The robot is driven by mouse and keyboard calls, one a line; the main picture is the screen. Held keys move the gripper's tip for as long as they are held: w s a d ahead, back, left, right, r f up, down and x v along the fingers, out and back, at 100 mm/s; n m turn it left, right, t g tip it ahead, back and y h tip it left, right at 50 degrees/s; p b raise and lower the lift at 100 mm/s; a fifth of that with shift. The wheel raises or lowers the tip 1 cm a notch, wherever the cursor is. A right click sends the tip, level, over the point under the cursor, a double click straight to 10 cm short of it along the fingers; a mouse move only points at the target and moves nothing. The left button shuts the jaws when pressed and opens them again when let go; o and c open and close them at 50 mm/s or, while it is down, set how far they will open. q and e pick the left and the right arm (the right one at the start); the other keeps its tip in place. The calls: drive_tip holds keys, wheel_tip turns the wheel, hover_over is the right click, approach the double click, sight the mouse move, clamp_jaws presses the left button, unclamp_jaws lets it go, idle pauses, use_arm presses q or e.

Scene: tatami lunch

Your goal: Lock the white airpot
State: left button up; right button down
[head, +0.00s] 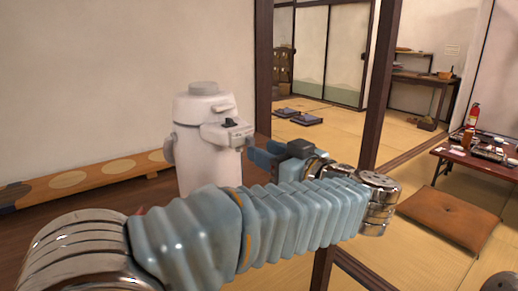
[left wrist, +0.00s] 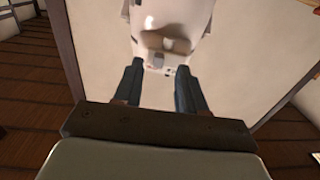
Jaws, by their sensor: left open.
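The white airpot (head: 207,150) stands upright left of centre in the head view, with a round cap on its lid and a spout head jutting right. A small dark part (head: 229,123) sits on top of that head. My arm hides the airpot's base. My left gripper (head: 256,151) is open and empty, just right of the spout head. In the left wrist view, the airpot (left wrist: 186,18) shows at the top, and the left gripper's fingertips (left wrist: 158,69) lie on either side of its spout head. I cannot tell whether they touch it. My right gripper is not in view.
A long wooden board with pale ovals (head: 75,182) runs along the wall at left. A dark wooden post (head: 378,85) stands right of my gripper. Beyond are tatami, a brown cushion (head: 446,214) and a low red-brown table (head: 476,154) with items on it.

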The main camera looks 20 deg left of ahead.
use_arm(q)
drive_tip(key=v, duration=1)
drive_tip(key=shift+d, duration=0.25)
drive_tip(key=shift+s, duration=0.15)
